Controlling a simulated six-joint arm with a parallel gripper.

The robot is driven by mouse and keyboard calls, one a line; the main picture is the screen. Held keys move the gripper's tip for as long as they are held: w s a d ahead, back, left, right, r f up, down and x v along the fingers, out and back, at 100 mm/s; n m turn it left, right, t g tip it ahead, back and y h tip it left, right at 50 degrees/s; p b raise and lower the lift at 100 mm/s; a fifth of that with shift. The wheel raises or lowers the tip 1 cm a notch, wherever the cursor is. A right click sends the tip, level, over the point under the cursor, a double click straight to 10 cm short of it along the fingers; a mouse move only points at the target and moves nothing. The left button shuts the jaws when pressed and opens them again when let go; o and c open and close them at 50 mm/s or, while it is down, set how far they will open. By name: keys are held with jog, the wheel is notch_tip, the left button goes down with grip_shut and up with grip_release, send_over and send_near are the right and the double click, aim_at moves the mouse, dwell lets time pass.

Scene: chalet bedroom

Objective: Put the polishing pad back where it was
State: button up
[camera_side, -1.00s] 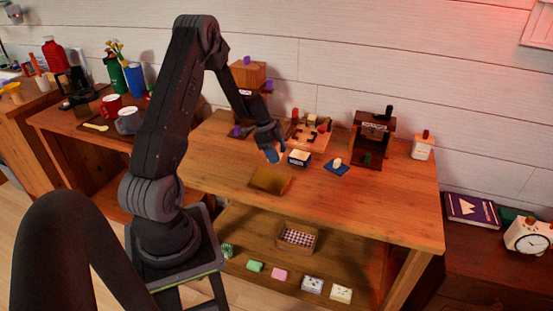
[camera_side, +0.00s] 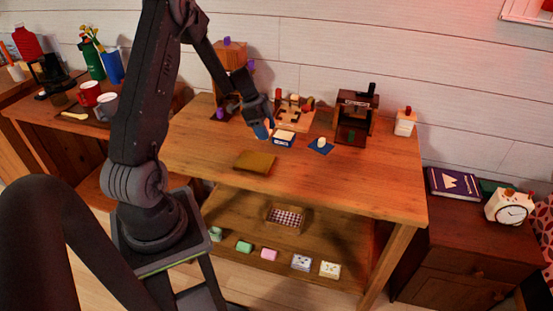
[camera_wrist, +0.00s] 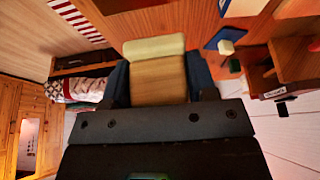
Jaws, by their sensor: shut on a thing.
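In the side view the pad is mostly hidden by the fingers. I cannot tell whether it touches the bench. A flat olive-brown piece (camera_side: 255,163) lies on the bench in front of my gripper.
A blue mat (camera_side: 328,150) with a small white thing lies to the right. A wooden stand (camera_side: 357,117), a wooden rack (camera_side: 295,115) and a tall wooden block (camera_side: 229,56) stand behind. The bench (camera_side: 375,185) is clear at front right.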

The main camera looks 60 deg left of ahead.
jog(key=w+d, duration=0.2)
jog(key=d, duration=0.3)
send_over(312, 174)
jog(key=s+a, duration=0.1)
notch_tip(312, 174, down, 6)
jog(key=shift+s+a+f, duration=0.1)
jog(key=shift+f, duration=2)
jog(key=shift+f, duration=0.1)
jog(key=o, duration=0.9)
